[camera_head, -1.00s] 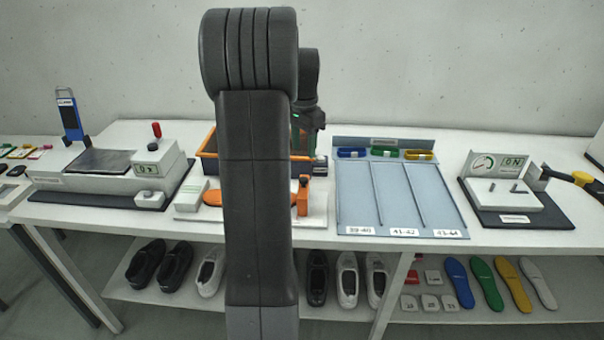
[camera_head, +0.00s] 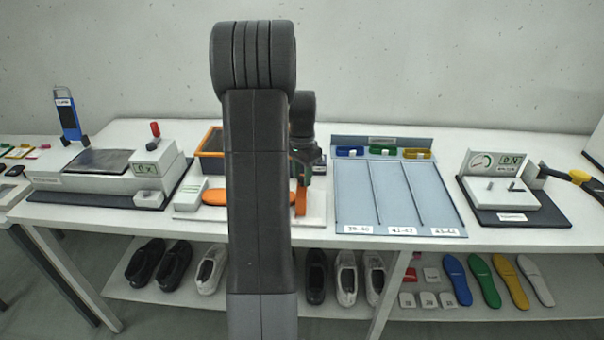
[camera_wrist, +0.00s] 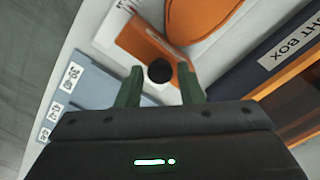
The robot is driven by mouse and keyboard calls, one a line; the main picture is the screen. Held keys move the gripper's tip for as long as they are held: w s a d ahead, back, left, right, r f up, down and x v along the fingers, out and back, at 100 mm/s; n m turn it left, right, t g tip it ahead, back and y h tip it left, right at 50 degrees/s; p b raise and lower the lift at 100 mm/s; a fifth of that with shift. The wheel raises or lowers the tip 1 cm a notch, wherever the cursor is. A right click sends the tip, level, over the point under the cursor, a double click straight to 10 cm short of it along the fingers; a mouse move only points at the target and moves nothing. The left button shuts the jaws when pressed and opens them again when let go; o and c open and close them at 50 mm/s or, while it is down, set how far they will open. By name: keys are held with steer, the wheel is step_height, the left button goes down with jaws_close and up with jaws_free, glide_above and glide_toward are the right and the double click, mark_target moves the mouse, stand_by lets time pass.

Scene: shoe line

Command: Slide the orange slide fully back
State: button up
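The orange slide (camera_head: 301,199) stands at the right end of a white base (camera_head: 316,214), partly behind my arm in the head view. In the wrist view the orange slide (camera_wrist: 148,43) lies past my fingertips, with a round black knob (camera_wrist: 159,71) in front of it. An orange sole-shaped plate (camera_head: 214,197) is on the same base; it also shows in the wrist view (camera_wrist: 200,18). My gripper (camera_wrist: 160,82) is open, its two green fingers on either side of the knob with gaps showing. Whether the fingers have reached the knob's height is unclear.
An orange-rimmed light box (camera_head: 208,152) stands right behind the base. A blue-grey sorting tray (camera_head: 345,190) with lanes is close on the right. A white machine (camera_head: 100,180) is to the left, and a gauge stand (camera_head: 503,217) is far right.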

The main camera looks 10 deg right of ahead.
jaws_close()
steer(key=d, duration=0.2)
steer(key=s+d, duration=0.1)
steer(key=d, duration=0.2)
steer(key=shift+s, duration=0.15)
jaws_free()
steer(key=shift+a, duration=0.1)
steer(key=o, duration=0.4)
steer(key=shift+d, duration=0.2)
steer(key=shift+a+r, duration=0.1)
steer(key=shift+r, duration=0.05)
step_height(320, 180, up, 14)
steer(key=shift+f, duration=0.2)
steer(key=shift+f, duration=0.1)
